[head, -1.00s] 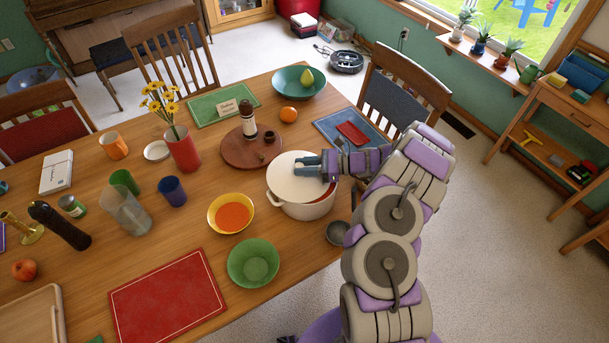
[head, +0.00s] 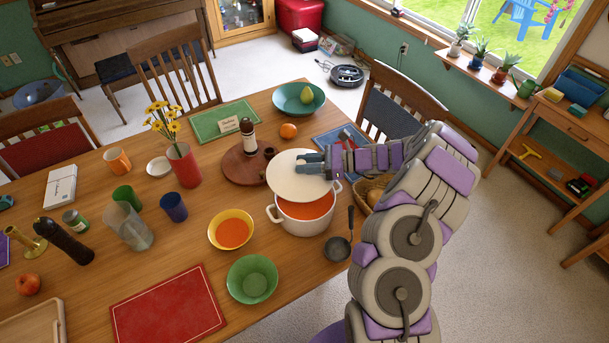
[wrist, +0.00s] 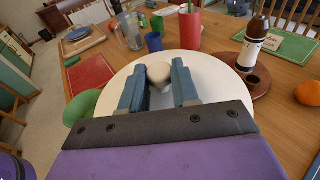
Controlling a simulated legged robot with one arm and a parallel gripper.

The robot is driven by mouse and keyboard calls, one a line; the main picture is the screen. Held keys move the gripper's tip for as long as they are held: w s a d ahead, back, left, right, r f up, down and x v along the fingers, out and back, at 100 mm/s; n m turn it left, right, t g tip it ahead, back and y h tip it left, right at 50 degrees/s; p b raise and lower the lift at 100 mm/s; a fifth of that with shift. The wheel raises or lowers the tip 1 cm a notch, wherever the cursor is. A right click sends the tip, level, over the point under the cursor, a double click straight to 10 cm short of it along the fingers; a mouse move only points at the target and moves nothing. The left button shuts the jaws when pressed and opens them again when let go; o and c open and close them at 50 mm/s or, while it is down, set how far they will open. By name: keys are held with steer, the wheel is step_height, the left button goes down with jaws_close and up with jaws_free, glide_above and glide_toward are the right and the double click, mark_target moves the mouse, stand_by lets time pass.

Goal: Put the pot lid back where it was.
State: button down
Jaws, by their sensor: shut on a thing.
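The white pot lid (head: 290,180) is held by my gripper (head: 312,163) above the back part of the white pot (head: 305,225). The pot stands open at the front and shows orange-red soup inside. In the wrist view the lid (wrist: 213,72) is a wide white disc, with its round pale knob (wrist: 158,73) between the two blue fingers of my gripper (wrist: 160,85). The fingers are shut on the knob. The lid overlaps the pot's back rim in the head view; the gap between them is hard to judge.
A ladle (head: 338,248) lies right of the pot, and a basket (head: 375,190) is partly hidden behind my arm. A yellow bowl of soup (head: 231,230) and a green bowl (head: 252,279) are at the left front.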

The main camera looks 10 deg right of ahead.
steer(key=shift+s+d+r, duration=0.25)
steer(key=shift+d+r, duration=0.45)
steer(key=shift+r, duration=0.15)
steer(key=shift+s+d, duration=0.1)
steer(key=shift+s, duration=0.05)
steer(key=shift+h, duration=0.3)
steer(key=f, duration=0.4)
steer(key=a+f+b, duration=0.1)
steer(key=f, duration=0.1)
steer(key=shift+f, duration=0.1)
steer(key=f, duration=0.2)
steer(key=f+b, duration=0.1)
steer(key=shift+d+f, duration=0.2)
steer(key=shift+f, duration=0.15)
steer(key=shift+f, duration=0.5)
